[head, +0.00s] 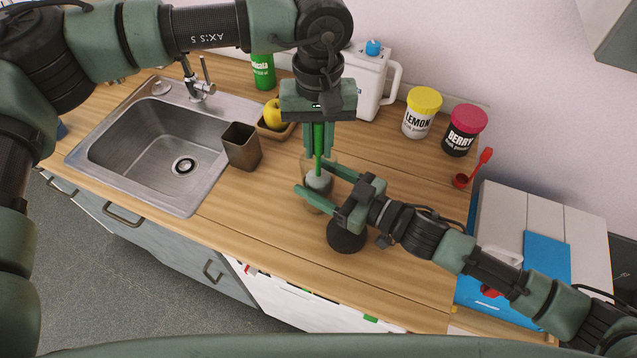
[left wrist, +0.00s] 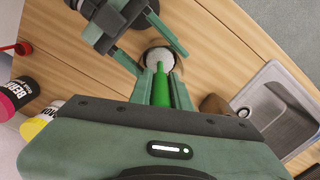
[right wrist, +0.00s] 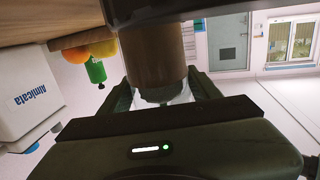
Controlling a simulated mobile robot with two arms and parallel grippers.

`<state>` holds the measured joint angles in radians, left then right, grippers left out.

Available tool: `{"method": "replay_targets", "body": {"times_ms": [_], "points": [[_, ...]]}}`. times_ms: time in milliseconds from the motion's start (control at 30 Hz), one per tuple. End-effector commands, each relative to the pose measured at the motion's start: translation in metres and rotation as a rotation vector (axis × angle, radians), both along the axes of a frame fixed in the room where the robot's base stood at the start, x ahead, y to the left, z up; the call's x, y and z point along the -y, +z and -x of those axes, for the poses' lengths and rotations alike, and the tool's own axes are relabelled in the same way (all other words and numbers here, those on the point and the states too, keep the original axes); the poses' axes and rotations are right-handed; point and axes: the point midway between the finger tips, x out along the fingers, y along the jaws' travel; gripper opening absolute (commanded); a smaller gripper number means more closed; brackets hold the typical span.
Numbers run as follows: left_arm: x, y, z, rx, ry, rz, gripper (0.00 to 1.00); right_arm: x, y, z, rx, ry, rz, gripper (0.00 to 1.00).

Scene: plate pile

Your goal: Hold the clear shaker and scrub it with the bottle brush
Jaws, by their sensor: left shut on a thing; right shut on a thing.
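The clear shaker (head: 307,176) stands upright above the counter in the head view, its wall partly covered by gripper fingers. My right gripper (head: 318,186) is shut around its sides, coming from the right. The bottle brush has a green handle (left wrist: 162,90) and a pale bristle head (head: 319,180). My left gripper (head: 318,145) is shut on the handle from above, with the brush pointing down. The bristle head is inside the shaker, seen through its clear wall and through its mouth in the left wrist view. Whether the bristles touch the wall I cannot tell.
A dark round object (head: 346,238) is below my right gripper. A brown square cup (head: 242,148) stands beside the sink (head: 140,140). A white jug (head: 371,88), lemon tub (head: 421,115) and berry tub (head: 464,132) stand behind. The front counter is clear.

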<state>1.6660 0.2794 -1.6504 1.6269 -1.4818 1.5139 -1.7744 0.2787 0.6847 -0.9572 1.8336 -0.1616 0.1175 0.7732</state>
Motion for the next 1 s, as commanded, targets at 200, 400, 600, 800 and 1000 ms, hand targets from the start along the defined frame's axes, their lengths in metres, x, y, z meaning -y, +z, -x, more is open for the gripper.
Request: {"method": "replay_targets", "body": {"times_ms": [200, 400, 600, 800, 1000], "points": [[0.001, 0.016, -0.001, 0.003, 0.001, 0.003, 0.0, 0.0, 0.0, 0.0, 0.0, 0.0, 0.0, 0.17], [0.001, 0.034, -0.001, 0.004, 0.001, 0.003, 0.0, 0.0, 0.0, 0.0, -0.001, 0.0, 0.001, 0.17], [0.001, 0.049, -0.001, 0.002, 0.001, 0.003, 0.0, 0.0, 0.0, 0.0, -0.001, -0.001, 0.001, 0.17], [0.001, 0.051, 0.0, 0.002, 0.0, 0.002, 0.0, 0.0, 0.0, 0.0, -0.001, -0.001, 0.001, 0.17], [0.0, 0.048, 0.0, 0.001, 0.0, 0.002, 0.0, 0.0, 0.0, 0.0, -0.001, 0.0, 0.001, 0.17]]}}
